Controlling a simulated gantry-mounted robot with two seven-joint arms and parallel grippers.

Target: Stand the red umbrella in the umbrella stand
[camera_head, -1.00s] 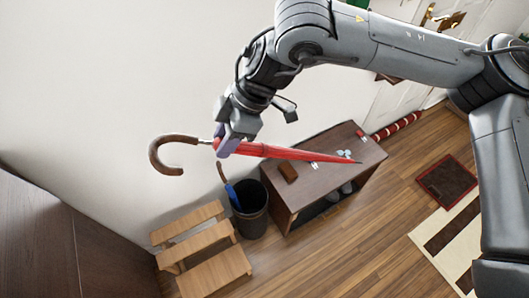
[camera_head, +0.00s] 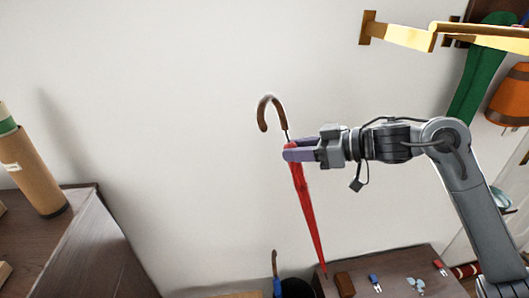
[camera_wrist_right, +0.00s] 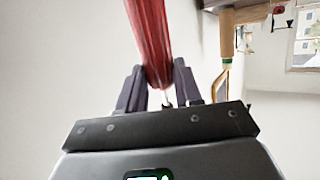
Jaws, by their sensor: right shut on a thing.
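My right gripper (camera_head: 292,151) is shut on the red umbrella (camera_head: 308,215) just below its brown hooked handle (camera_head: 264,113). The umbrella hangs nearly upright and slightly tilted, handle up and tip down, in front of the white wall. In the right wrist view the red umbrella (camera_wrist_right: 149,38) runs between the two fingers of the right gripper (camera_wrist_right: 158,88). The dark umbrella stand (camera_head: 299,287) shows only in part at the bottom edge, with a blue umbrella (camera_head: 277,285) in it. The red tip appears to the right of the stand; its height is unclear. My left gripper is out of view.
A dark wooden cabinet (camera_head: 400,262) carrying a brown wallet-like item (camera_head: 345,284) and small objects stands at lower right. Another dark cabinet (camera_head: 85,245) with a cardboard tube (camera_head: 33,175) is at left. A wall rack (camera_head: 400,32) with hanging items is at upper right.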

